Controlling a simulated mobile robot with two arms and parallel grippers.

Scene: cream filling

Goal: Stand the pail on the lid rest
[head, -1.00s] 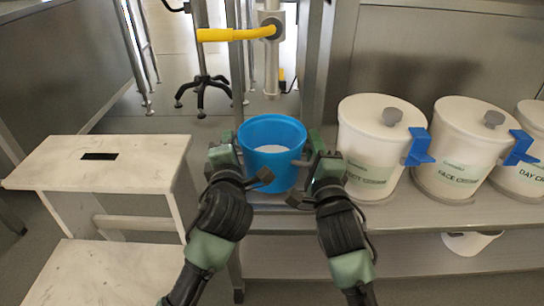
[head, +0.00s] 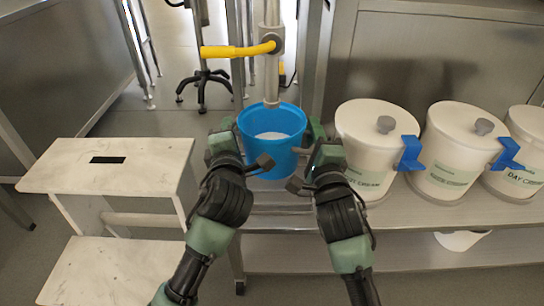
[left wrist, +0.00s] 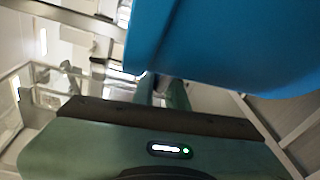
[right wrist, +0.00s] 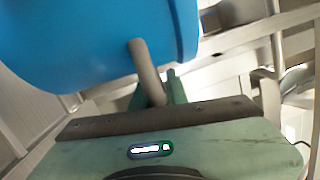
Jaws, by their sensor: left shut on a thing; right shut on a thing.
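The blue pail (head: 265,150) is upright with pale content inside, at the middle of the head view, under a vertical pipe. My left gripper (head: 230,138) is shut at the pail's left side. My right gripper (head: 312,148) is shut at its right side. In the right wrist view a grey peg (right wrist: 146,70) on the pail's wall runs down between my right fingers. The pail (left wrist: 230,40) fills the top of the left wrist view, where its left-hand grip point is hidden. I cannot single out the lid rest. The pail's underside is hidden.
The steel pipe (head: 271,85) with a yellow handle (head: 235,50) ends close above the pail's rim. White lidded tubs (head: 375,140) with blue clips stand on the metal shelf (head: 420,215) at right. A white step stool (head: 60,175) stands at left.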

